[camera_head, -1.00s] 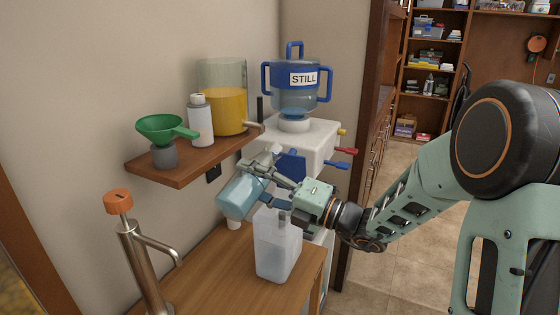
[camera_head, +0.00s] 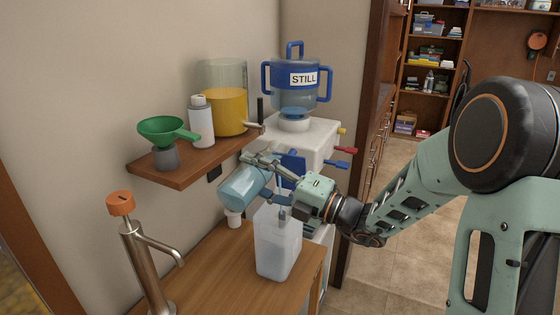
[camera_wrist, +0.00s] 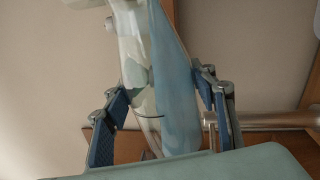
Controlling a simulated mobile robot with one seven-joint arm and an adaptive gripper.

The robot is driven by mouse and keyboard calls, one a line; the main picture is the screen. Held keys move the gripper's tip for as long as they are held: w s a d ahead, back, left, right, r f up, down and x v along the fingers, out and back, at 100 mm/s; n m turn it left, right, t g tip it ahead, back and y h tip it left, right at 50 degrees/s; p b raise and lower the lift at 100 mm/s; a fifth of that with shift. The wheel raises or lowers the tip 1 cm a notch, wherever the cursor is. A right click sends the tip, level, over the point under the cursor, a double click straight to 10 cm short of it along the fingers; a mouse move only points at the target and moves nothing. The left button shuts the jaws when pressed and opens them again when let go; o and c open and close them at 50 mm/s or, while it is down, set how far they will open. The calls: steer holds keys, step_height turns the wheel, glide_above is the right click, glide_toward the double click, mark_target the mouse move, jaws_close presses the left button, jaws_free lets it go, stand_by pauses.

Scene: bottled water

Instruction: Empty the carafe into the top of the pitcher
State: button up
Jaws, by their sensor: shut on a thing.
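The pale blue see-through carafe (camera_head: 241,188) is tilted on its side in the air, left of and above the pitcher. My gripper (camera_head: 262,180) is shut on it. In the wrist view, the carafe (camera_wrist: 172,85) lies between my gripper's two blue-padded fingers (camera_wrist: 160,105). The pitcher, a whitish translucent box-shaped vessel (camera_head: 277,248), stands upright on the wooden counter, below my gripper. A level line shows partway up its wall. My gripper hides part of its top, and I cannot tell whether liquid is flowing.
A metal tap with an orange knob (camera_head: 140,252) stands at the left. A wall shelf (camera_head: 180,176) holds a green funnel (camera_head: 168,130), a white bottle (camera_head: 201,123) and a yellow-filled jar (camera_head: 230,110). A STILL dispenser (camera_head: 294,98) stands behind.

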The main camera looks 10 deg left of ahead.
steer(key=shift+w+d+r+m+t+p, duration=0.15)
steer(key=shift+r+m+p, duration=0.5)
steer(key=shift+p, duration=1.05)
steer(key=shift+w+r+m+t+p, duration=0.15)
steer(key=shift+r+m+p, duration=0.45)
steer(key=shift+p, duration=1.1)
steer(key=shift+w+d+r+m+t+p, duration=0.15)
steer(key=shift+r+m+p, duration=0.5)
steer(key=shift+p, duration=1.05)
stand_by(0.3)
